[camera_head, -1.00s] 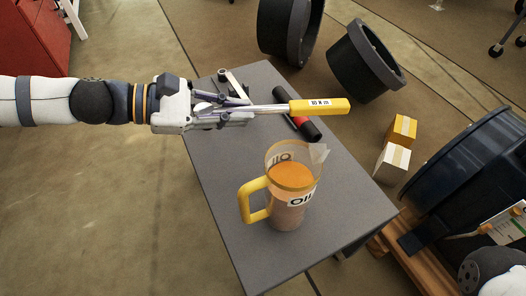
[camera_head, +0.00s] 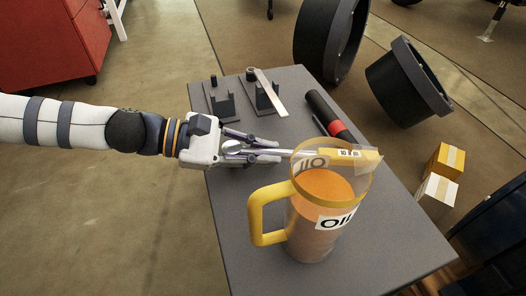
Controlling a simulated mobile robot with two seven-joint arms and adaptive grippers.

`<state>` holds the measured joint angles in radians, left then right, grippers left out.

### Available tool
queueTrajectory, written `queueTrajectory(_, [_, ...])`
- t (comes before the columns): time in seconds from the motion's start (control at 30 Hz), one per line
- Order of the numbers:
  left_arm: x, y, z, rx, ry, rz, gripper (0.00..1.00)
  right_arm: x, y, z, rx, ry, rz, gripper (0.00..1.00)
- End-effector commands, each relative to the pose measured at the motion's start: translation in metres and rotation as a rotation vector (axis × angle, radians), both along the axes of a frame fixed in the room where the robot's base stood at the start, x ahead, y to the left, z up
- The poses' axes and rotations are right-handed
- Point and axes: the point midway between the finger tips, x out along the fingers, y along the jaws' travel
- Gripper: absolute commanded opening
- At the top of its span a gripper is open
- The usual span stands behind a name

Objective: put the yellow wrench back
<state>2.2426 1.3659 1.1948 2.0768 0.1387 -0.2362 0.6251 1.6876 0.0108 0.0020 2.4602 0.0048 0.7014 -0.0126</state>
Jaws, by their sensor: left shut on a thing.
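The wrench with a yellow handle (camera_head: 372,158) is in my left gripper (camera_head: 272,150). The gripper is shut on its metal shaft, and the handle points right. The wrench lies roughly level over the grey table, and part of it shows behind or through the clear rim of the oil jug. I cannot tell whether they touch. Two dark holders, the left one (camera_head: 221,104) and the right one (camera_head: 262,98), stand at the table's far left. A flat metal piece (camera_head: 271,93) rests at the right one. My right gripper is not in view.
The clear jug (camera_head: 318,222) of orange oil, with a yellow handle, stands at the front of the grey table (camera_head: 400,250). A black and red tool (camera_head: 325,112) lies behind the wrench. Black drums (camera_head: 408,82) and small boxes (camera_head: 447,160) are on the floor beyond.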

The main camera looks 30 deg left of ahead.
Motion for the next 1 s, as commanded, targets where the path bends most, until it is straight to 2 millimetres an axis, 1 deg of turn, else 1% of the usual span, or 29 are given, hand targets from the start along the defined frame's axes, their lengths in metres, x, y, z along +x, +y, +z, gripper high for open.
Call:
queueTrajectory(0.07, [0.0, 0.0, -0.003, -0.001, 0.0, 0.0, 0.0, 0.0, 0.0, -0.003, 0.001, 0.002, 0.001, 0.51])
queueTrajectory(0.1, [0.0, 0.0, -0.004, 0.0, 0.001, 0.001, 0.2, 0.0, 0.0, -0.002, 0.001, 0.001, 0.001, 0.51])
queueTrajectory(0.13, [0.0, 0.0, -0.003, 0.0, 0.001, 0.001, 0.22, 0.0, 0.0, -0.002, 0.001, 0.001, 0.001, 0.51])
queueTrajectory(0.4, [0.0, 0.0, -0.003, 0.0, 0.002, 0.0, 0.22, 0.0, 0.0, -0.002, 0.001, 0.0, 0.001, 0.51])
queueTrajectory(0.5, [-0.001, 0.002, 0.004, 0.001, 0.0, 0.002, 0.22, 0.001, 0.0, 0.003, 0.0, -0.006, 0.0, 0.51])
queueTrajectory(0.57, [-0.007, 0.012, 0.009, 0.003, 0.0, 0.004, 0.22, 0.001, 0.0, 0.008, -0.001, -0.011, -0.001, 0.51])
queueTrajectory(0.7, [-0.026, 0.044, 0.026, 0.002, -0.004, 0.007, 0.22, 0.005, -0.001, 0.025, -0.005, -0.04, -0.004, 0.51])
queueTrajectory(0.8, [-0.04, 0.065, 0.035, 0.002, -0.005, 0.006, 0.22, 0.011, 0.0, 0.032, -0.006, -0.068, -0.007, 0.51])
queueTrajectory(0.9, [-0.051, 0.082, 0.039, 0.001, -0.004, 0.004, 0.22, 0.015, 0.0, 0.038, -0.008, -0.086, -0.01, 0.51])
queueTrajectory(1.0, [-0.058, 0.092, 0.041, 0.001, -0.002, 0.003, 0.22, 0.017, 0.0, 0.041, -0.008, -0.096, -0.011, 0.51])
